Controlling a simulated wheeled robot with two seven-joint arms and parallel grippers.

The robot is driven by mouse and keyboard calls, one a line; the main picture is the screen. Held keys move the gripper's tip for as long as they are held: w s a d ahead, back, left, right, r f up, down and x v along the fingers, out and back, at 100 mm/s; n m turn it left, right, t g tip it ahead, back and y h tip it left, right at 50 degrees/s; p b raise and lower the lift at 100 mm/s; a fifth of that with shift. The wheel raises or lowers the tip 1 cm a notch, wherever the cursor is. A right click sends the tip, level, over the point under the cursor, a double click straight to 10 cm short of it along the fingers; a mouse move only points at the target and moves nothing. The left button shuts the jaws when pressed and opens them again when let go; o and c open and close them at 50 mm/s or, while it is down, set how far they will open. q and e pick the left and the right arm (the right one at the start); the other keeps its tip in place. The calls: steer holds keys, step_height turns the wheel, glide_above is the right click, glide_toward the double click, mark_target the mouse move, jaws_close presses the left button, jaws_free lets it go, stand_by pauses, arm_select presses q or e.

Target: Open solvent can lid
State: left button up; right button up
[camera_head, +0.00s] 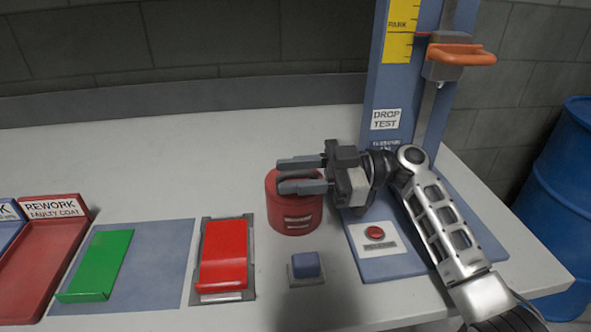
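A red can (295,210) with a pale label stands upright on the white bench, right of the middle. My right gripper (284,175) reaches in from the right over the can's top. Its two grey fingers are apart, with a gap between them, and they point left. The fingers hide part of the can's top, so I cannot tell whether they touch it or how the lid sits. My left gripper is not in view.
The blue drop test stand (385,75) with a red button (374,232) is at right.

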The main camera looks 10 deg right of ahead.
steer(key=shift+c, duration=0.3)
jaws_close()
steer(key=shift+w+r+m+b, duration=0.25)
steer(key=shift+w+r+m, duration=0.2)
steer(key=shift+r+m, duration=0.35)
steer(key=shift+w+r+m+b, duration=0.25)
steer(key=shift+w+r+m, duration=0.25)
steer(key=shift+m, duration=0.5)
steer(key=shift+w+r+m, duration=0.5)
steer(key=shift+r+m, duration=0.05)
steer(key=shift+m, duration=0.3)
steer(key=shift+w+r+m, duration=0.45)
steer(key=shift+r+m, duration=0.05)
steer(key=shift+m, duration=0.35)
